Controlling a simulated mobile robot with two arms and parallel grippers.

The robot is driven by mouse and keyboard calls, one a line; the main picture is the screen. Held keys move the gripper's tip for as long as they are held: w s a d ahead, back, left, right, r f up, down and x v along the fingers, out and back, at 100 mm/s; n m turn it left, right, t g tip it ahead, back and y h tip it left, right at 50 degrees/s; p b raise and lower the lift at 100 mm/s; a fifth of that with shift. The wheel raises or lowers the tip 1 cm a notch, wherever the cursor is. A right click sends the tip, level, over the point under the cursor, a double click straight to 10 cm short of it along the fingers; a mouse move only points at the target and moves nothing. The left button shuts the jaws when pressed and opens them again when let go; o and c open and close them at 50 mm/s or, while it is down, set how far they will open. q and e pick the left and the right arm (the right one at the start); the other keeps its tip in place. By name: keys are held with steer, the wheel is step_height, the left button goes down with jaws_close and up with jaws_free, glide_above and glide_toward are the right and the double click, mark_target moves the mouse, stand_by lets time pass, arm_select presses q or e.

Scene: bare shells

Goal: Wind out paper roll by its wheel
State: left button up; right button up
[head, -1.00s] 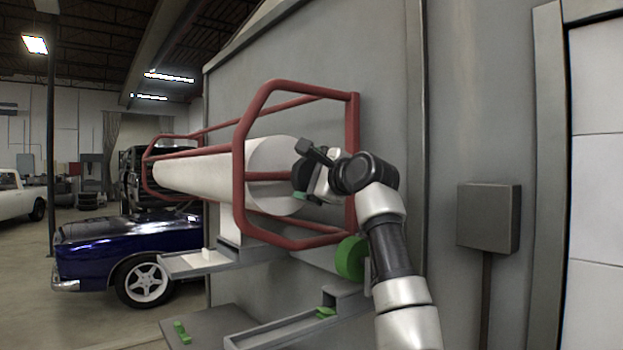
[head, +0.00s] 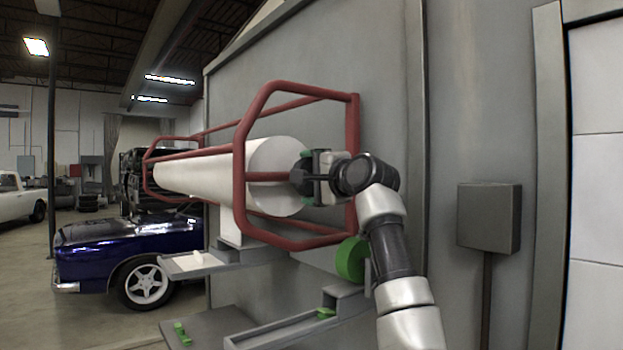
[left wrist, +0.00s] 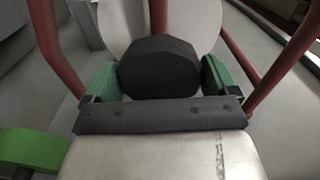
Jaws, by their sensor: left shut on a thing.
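The large white paper roll (head: 205,174) lies level inside a red tube frame (head: 240,190) beside the grey wall. Its round end faces my arm. In the left wrist view the roll's end (left wrist: 190,25) shows behind a dark, many-sided wheel (left wrist: 158,68). My left gripper (left wrist: 160,80) has its green fingertips on either side of this wheel and is shut on it. In the head view my left gripper (head: 306,176) is at the roll's near end and mostly hides the wheel. My right gripper is in neither view.
Red frame bars surround the gripper closely. Below are a green disc (head: 351,259), a grey tray (head: 285,332) and a pale shelf (head: 190,264). A grey box (head: 488,218) is at right. A blue car (head: 125,250) stands at left.

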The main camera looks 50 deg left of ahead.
arm_select(q)
steer(key=shift+f, duration=0.2)
steer(key=o, duration=1)
steer(key=d+b, duration=0.1)
steer(key=d, duration=0.2)
steer(key=d+b, duration=0.1)
steer(key=d, duration=0.3)
steer(key=s+d+b, duration=0.1)
steer(key=d, duration=0.3)
steer(key=shift+r+b, duration=0.1)
steer(key=shift+b, duration=0.2)
